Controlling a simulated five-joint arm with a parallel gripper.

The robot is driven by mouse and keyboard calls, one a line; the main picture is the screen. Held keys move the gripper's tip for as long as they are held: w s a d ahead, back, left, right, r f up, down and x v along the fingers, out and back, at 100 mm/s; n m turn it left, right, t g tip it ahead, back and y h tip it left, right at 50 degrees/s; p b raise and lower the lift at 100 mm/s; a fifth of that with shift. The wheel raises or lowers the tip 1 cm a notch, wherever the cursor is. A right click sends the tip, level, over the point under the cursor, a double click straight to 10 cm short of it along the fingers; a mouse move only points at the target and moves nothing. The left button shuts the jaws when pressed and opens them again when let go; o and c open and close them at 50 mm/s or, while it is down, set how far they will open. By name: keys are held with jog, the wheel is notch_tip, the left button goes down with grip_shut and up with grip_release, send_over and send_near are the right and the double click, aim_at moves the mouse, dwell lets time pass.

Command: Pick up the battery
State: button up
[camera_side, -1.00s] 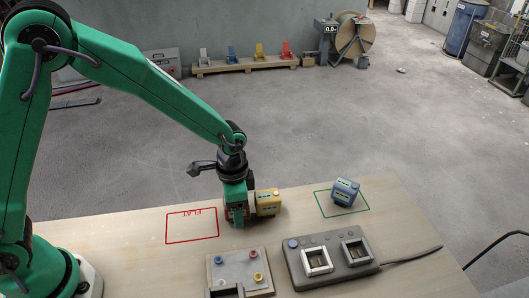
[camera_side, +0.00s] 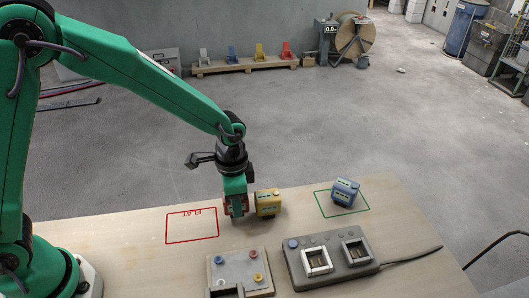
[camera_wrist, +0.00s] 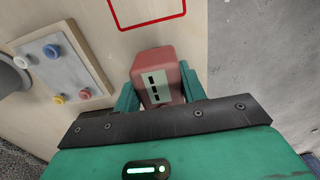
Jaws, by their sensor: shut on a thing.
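A red battery (camera_wrist: 155,60) with a pale label and dark marks sits between the two green fingers of my gripper (camera_wrist: 158,92) in the wrist view. My gripper is shut on it. In the side view my gripper (camera_side: 236,208) points down and hides most of the red battery; only its reddish edges show. A yellow battery (camera_side: 268,203) stands close to the right of my gripper. A blue battery (camera_side: 345,191) stands in the green outlined area (camera_side: 322,208) farther right.
A red outlined area marked FLAT (camera_side: 192,240) lies left of my gripper and is empty. A panel with coloured knobs (camera_side: 215,262) and a grey two-socket charger (camera_side: 300,280) with a cable are at the front. The bench's far edge lies behind the batteries.

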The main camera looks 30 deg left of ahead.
jog(key=r, duration=0.2)
jog(key=shift+s+d+r, duration=0.3)
jog(key=shift+s+d, duration=0.05)
jog(key=s+d+r, duration=0.6)
jog(key=s, duration=0.2)
jog(key=shift+s, duration=0.4)
jog(key=shift+r, duration=0.1)
jog(key=s+a+n, duration=0.6)
jog(key=s+n, duration=0.1)
jog(key=n, duration=0.2)
jog(key=shift+s+a+r, duration=0.15)
jog(key=shift+s+a, duration=0.1)
jog(key=w+a+f, duration=0.2)
jog(key=w, duration=0.1)
jog(key=w+a+f, duration=0.2)
jog(key=a, duration=0.1)
jog(key=w+a+f, duration=0.2)
jog(key=w+f, duration=0.1)
jog(key=shift+w+a, duration=0.35)
jog(key=shift+a, duration=0.05)
jog(key=shift+f, duration=0.15)
